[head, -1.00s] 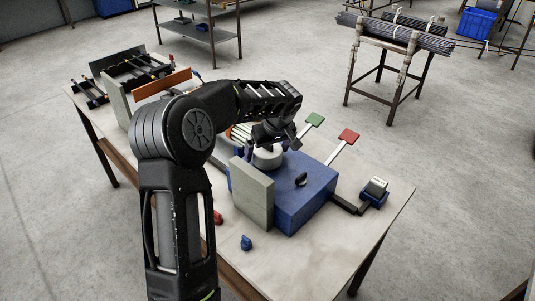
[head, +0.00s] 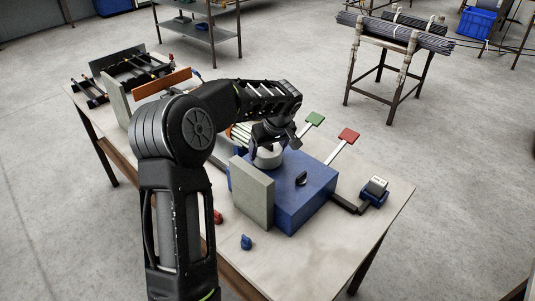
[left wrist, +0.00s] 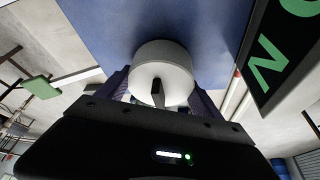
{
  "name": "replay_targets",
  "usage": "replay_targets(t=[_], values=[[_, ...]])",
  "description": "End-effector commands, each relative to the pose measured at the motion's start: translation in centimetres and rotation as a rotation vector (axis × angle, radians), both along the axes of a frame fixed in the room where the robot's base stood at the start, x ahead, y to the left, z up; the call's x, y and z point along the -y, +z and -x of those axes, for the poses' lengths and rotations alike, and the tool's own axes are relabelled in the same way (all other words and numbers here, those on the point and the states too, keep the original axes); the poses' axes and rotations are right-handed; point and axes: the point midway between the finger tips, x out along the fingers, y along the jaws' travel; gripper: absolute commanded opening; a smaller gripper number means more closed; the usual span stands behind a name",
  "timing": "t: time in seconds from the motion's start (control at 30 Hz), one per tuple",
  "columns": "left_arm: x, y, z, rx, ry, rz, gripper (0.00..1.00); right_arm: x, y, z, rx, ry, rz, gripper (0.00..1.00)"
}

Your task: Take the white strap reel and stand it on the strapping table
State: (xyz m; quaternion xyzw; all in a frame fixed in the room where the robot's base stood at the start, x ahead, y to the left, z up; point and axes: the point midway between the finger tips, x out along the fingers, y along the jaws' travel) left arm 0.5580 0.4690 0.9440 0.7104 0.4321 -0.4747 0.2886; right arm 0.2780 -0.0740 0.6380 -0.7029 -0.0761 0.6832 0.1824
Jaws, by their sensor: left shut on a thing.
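The white strap reel (head: 267,158) is a short, pale, round drum on top of the blue machine box, partly hidden by my left gripper. It also shows in the left wrist view (left wrist: 160,54), with a dark bar at its middle. My left gripper (head: 269,147) points down over it, with its fingers on either side, shut on the reel. I cannot tell whether the reel touches the box top. The strapping table (head: 378,42), a worn metal stand bearing bundles of dark rods with white straps, is at the back right. My right gripper is not in view.
The reel is over the blue box (head: 306,198) on a pale worktable (head: 336,254). A grey upright block (head: 252,192), green paddle (head: 315,120) and red paddle (head: 349,136) stand close by. Open floor (head: 310,60) lies between the worktable and the strapping table.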

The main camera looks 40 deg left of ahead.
Motion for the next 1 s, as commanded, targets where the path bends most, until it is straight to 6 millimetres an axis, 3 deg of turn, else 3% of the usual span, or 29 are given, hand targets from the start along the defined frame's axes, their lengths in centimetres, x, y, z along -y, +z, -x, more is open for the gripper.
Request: replay_targets(t=[0.3,0.63,0.77,1.0], values=[[0.0,0.1,0.0,0.001,0.0,0.0,0.22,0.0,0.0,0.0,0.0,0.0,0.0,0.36],[0.0,0.8,-0.1,0.004,0.0,-0.001,0.22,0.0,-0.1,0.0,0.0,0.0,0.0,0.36],[0.0,2.5,-0.1,0.007,0.0,-0.002,0.22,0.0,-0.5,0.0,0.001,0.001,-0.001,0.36],[0.0,7.2,-0.1,0.006,-0.001,-0.001,0.22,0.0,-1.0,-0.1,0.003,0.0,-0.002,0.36]])
